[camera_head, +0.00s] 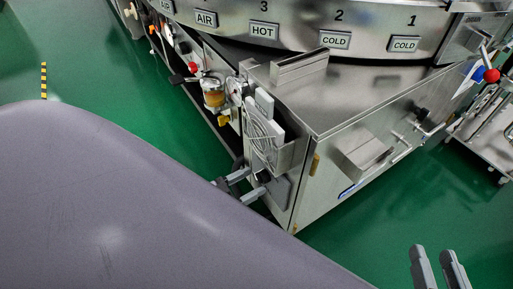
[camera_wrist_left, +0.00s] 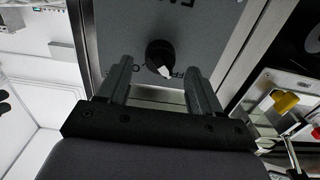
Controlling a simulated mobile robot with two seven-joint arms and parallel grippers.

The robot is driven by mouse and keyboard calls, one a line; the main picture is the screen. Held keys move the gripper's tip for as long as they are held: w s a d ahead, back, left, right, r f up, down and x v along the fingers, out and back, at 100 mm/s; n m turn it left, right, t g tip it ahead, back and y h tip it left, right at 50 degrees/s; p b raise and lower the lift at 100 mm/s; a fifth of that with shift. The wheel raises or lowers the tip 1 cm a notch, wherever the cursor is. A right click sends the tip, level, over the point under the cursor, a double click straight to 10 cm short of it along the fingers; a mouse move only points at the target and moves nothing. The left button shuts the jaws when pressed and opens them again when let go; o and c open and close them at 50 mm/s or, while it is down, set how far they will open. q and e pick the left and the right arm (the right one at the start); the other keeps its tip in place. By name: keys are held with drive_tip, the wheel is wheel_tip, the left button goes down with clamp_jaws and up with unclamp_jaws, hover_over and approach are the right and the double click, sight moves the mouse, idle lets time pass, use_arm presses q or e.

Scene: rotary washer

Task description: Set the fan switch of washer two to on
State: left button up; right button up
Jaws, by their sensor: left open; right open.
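The fan switch is a round black knob with a white pointer (camera_wrist_left: 160,54) on a grey plate (camera_wrist_left: 205,35) in the left wrist view. Lettering on the plate is partly cut off or covered. In the head view, the dark knob (camera_head: 264,177) shows small on the side of the steel washer (camera_head: 350,110). My left gripper (camera_head: 250,184) is open at the plate. In the wrist view, its fingers (camera_wrist_left: 158,72) stand either side of and just below the knob, apart from it; contact with the plate cannot be told. My right gripper (camera_head: 439,262) is open and empty at lower right.
A steel trolley (camera_head: 490,140) stands at right.

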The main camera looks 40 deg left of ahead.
use_arm(q)
drive_tip(key=shift+x, duration=1.15)
use_arm(e)
drive_tip(key=shift+s+d+r, duration=0.1)
drive_tip(key=shift+d, duration=0.1)
use_arm(q)
drive_tip(key=c, duration=1)
